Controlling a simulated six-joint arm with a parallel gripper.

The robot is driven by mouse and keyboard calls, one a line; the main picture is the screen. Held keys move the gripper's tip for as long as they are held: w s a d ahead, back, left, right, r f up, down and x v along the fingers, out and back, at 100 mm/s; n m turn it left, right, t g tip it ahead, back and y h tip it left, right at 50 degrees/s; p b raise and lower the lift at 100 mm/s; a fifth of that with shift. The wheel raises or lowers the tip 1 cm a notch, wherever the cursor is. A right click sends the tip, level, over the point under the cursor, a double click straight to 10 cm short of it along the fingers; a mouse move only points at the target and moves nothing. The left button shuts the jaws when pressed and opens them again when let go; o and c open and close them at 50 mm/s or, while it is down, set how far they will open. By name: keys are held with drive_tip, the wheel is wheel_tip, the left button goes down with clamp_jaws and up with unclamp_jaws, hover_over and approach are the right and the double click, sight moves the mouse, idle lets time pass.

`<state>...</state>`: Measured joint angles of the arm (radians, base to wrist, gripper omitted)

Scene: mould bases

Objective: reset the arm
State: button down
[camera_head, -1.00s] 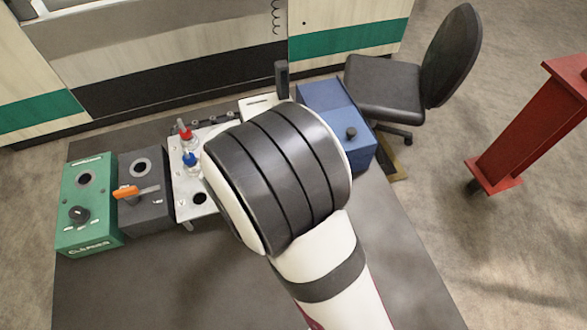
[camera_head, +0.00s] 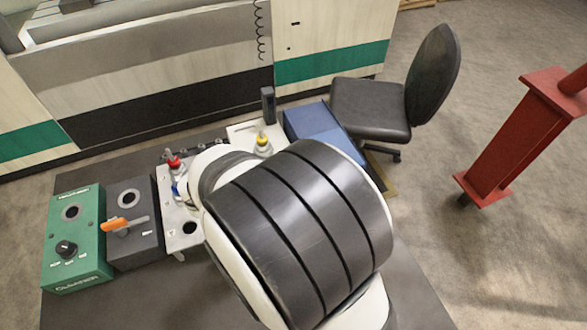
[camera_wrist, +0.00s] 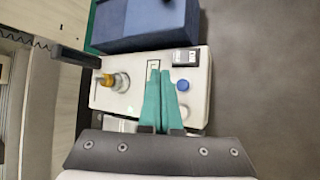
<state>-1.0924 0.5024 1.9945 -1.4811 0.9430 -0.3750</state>
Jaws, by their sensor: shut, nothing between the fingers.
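My gripper (camera_wrist: 160,98) shows in the wrist view with its two green fingers shut together and nothing between them. The fingers are above a white plate or box (camera_wrist: 136,98); I cannot tell the gap. A yellow-and-white fitting (camera_wrist: 118,81) stands on that plate to the left of the fingers, and a blue round cap (camera_wrist: 183,85) is to their right. In the head view my own arm hides the gripper. The yellow-topped fitting (camera_head: 263,143) shows there beyond my arm.
On the table (camera_head: 115,307) stand a green box (camera_head: 75,215) with a black knob, a dark box (camera_head: 147,255) with an orange-handled lever, and a metal plate (camera_head: 178,238) with a red-topped fitting (camera_head: 173,160). A blue box (camera_head: 312,130), a chair (camera_head: 375,108) and a red post (camera_head: 520,140) are beyond.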

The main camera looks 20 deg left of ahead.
drive_tip(key=s+d+r+m+g+h, duration=0.1)
drive_tip(key=d+r+m+g+h, duration=0.15)
drive_tip(key=d+m, duration=0.55)
drive_tip(key=d+r+m+g+h, duration=0.1)
drive_tip(key=d+r+m+g, duration=0.2)
drive_tip(key=d, duration=0.8)
drive_tip(key=s+d+r+m+g+y, duration=0.1)
drive_tip(key=s+d+m+g+y, duration=0.2)
drive_tip(key=s+d+m, duration=0.8)
drive_tip(key=s+a+m+y, duration=0.3)
drive_tip(key=s+a+m, duration=0.1)
drive_tip(key=s+m, duration=0.3)
drive_tip(key=shift+s+r+m+g+y, duration=0.35)
drive_tip(key=shift+s+m, duration=0.05)
drive_tip(key=shift+m, duration=0.5)
